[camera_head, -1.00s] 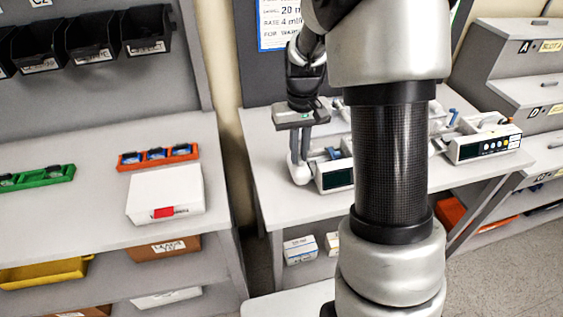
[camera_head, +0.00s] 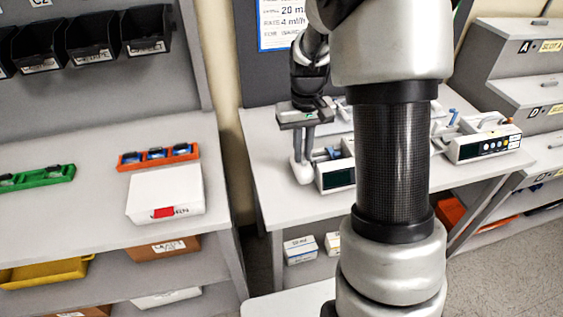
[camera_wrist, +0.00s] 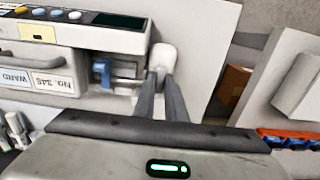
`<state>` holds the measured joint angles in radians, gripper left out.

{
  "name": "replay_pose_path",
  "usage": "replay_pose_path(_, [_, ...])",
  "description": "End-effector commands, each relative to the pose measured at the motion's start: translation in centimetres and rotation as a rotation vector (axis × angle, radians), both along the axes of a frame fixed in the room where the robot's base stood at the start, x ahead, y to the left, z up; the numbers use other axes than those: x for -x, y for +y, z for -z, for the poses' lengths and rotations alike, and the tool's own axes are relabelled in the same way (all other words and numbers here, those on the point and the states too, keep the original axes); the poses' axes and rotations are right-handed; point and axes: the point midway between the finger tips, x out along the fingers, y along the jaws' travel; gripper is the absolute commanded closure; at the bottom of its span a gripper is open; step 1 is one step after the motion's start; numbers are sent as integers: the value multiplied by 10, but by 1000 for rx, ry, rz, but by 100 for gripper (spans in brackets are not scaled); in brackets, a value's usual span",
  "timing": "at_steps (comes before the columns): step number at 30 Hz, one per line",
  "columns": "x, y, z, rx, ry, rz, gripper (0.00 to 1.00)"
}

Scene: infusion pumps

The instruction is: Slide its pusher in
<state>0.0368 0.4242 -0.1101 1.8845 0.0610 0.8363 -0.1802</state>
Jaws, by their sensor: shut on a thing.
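The infusion pump (camera_head: 336,178) lies on the back table, partly hidden behind my arm. It also shows in the wrist view (camera_wrist: 100,38), with a dark screen, coloured buttons and a ward label. Its white pusher block (camera_wrist: 164,58) stands out from the pump's end on a metal rod, with a short gap to the body. A blue part (camera_wrist: 102,72) sits along the rod's line. My gripper (camera_wrist: 163,84) is shut on the pusher, one finger on each side. In the head view the pusher (camera_head: 302,174) is below my gripper (camera_head: 304,155).
A second pump (camera_head: 485,145) stands to the right on the same table. The left bench holds a white box (camera_head: 165,193), an orange rack (camera_head: 158,156) and a green rack (camera_head: 38,178). The table in front of the pump is clear.

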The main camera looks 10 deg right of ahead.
Motion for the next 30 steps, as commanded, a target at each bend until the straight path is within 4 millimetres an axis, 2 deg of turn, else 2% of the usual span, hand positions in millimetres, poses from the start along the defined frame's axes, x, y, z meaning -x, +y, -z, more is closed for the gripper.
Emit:
replay_pose_path(3, [-1, -1, -1, 1, -3, 0, 96])
replay_pose_path(6, [-1, -1, -1, 1, -2, 0, 76])
replay_pose_path(7, [-1, -1, -1, 1, -2, 0, 73])
replay_pose_path(17, [0, -1, -3, 0, -1, 0, 73])
replay_pose_path(30, [0, -1, -44, 0, 0, -1, 73])
